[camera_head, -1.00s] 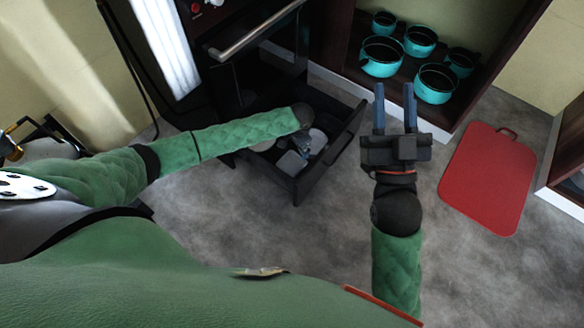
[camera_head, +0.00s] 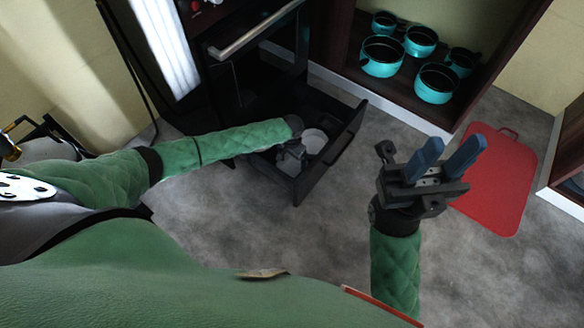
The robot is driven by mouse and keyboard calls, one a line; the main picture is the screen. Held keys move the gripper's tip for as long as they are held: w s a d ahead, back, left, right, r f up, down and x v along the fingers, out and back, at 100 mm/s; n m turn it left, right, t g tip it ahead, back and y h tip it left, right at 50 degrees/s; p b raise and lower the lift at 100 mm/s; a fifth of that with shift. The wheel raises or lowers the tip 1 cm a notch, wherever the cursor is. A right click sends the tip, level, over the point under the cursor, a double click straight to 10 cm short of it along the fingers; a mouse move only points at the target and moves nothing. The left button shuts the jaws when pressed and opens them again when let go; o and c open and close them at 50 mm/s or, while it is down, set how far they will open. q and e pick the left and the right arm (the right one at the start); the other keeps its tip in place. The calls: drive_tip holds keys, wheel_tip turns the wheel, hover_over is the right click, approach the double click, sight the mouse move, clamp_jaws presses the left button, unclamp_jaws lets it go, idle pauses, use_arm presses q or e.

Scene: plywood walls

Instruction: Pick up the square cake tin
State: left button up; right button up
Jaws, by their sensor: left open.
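The open dark drawer (camera_head: 325,168) under the oven holds a pale round tin or bowl (camera_head: 315,141). A small grey piece beside it, low in the drawer, may be the square cake tin; my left gripper covers most of it, so I cannot tell its shape. My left gripper (camera_head: 289,160) reaches down into the drawer, over that grey piece and left of the round one. Its jaws are open, and any contact is hidden. My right gripper (camera_head: 445,158) is outside the drawer, to its right, with its two blue fingers apart and nothing between them.
The oven handle (camera_head: 255,28) is above the drawer. Several teal pots (camera_head: 437,84) stand on the cabinet's floor at the upper right. A red board (camera_head: 505,185) lies on the floor beside my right gripper. Grey floor in front of the drawer is clear.

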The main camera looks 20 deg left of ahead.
use_arm(q)
wheel_tip(320, 180, down, 5)
drive_tip(key=shift+s+d+r+b, duration=0.1)
drive_tip(key=shift+s+d+b, duration=0.05)
drive_tip(key=shift+b, duration=0.85)
drive_tip(key=shift+f, duration=0.25)
drive_tip(key=shift+f, duration=0.25)
drive_tip(key=c, duration=0.9)
